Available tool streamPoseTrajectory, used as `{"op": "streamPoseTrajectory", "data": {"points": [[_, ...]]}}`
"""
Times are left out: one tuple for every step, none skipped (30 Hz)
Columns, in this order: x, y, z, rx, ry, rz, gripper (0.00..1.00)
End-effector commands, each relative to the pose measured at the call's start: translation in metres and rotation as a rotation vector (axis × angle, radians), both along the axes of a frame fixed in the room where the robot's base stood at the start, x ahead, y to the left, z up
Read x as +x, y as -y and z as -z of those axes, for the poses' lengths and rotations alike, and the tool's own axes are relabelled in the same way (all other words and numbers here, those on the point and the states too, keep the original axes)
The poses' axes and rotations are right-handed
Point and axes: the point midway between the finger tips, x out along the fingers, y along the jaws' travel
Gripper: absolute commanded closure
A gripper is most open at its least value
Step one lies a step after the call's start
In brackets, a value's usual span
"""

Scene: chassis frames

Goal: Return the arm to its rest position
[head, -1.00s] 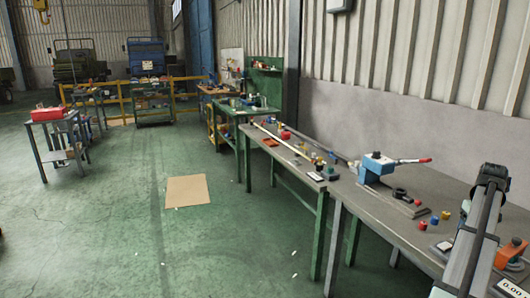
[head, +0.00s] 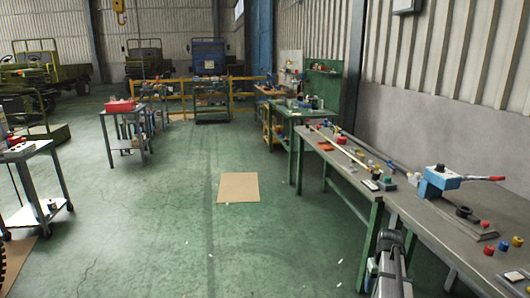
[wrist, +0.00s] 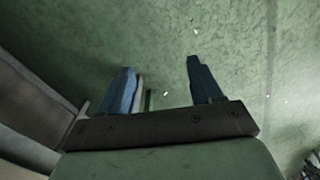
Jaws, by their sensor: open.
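My gripper (wrist: 165,88) shows in the wrist view with its two blue-grey fingers spread apart and nothing between them. Below the fingers there is green floor with small white specks. In the head view my arm rises at the bottom, just left of the front edge of the workbench (head: 425,228); the fingers cannot be made out there.
The workbench on the right bears a blue lever tool (head: 440,180) and small coloured parts. A cardboard sheet (head: 238,187) lies on the open green floor. A grey cart (head: 40,210) stands at left, and a table with a red box (head: 120,106) stands further back.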

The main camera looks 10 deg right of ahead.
Motion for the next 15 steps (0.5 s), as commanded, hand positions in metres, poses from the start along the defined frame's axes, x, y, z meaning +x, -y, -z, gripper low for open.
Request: {"op": "streamPoseTrajectory", "data": {"points": [[0.002,-0.025,0.010,0.001,-0.001,-0.021,0.35],[0.004,-0.038,0.016,0.001,-0.002,-0.029,0.35],[0.006,-0.054,0.023,0.001,-0.002,-0.041,0.35],[0.008,-0.066,0.028,0.001,-0.001,-0.049,0.35],[0.009,-0.078,0.034,0.001,-0.001,-0.058,0.35],[0.010,-0.094,0.041,0.001,-0.002,-0.069,0.35],[0.011,-0.106,0.046,0.001,-0.001,-0.078,0.35],[0.011,-0.118,0.051,0.001,-0.001,-0.087,0.35],[0.010,-0.134,0.057,0.001,-0.002,-0.098,0.35],[0.010,-0.146,0.062,0.001,-0.001,-0.107,0.35],[0.010,-0.158,0.067,0.001,-0.001,-0.116,0.35],[0.008,-0.173,0.073,0.001,-0.002,-0.126,0.35],[0.006,-0.185,0.077,0.001,-0.001,-0.136,0.35],[0.005,-0.196,0.082,0.001,0.000,-0.144,0.35],[0.002,-0.211,0.088,0.001,-0.001,-0.155,0.35]]}}
